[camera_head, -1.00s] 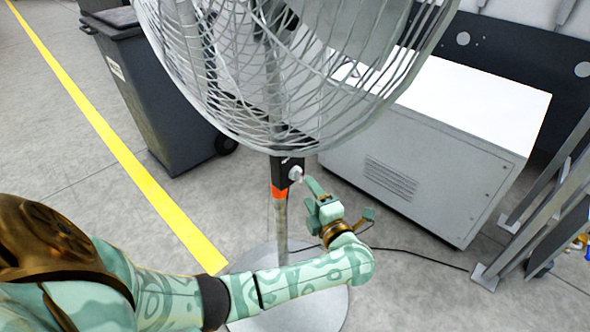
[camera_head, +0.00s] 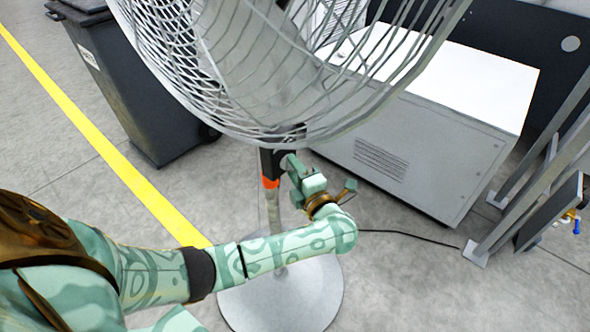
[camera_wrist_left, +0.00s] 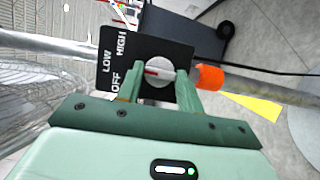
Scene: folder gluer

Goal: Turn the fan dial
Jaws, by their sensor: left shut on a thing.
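The fan (camera_head: 265,75) is a large wire-caged fan on a pole with a round grey base (camera_head: 290,305). Its black control box (camera_head: 268,160) sits on the pole under the cage, above an orange collar (camera_head: 270,183). My left gripper (camera_head: 292,162) is at the box. In the left wrist view the box's plate (camera_wrist_left: 135,50) reads OFF, LOW and HIGH. The pale round dial (camera_wrist_left: 158,70) with a red mark lies between the fingertips of my left gripper (camera_wrist_left: 158,82), which are shut on it. The dial is hidden in the head view. My right gripper is out of view.
A dark wheeled bin (camera_head: 135,85) stands behind left, by a yellow floor line (camera_head: 100,140). A large grey cabinet (camera_head: 400,150) stands behind the fan. Grey metal framing (camera_head: 530,180) is at right. A black cable (camera_head: 410,235) crosses the floor.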

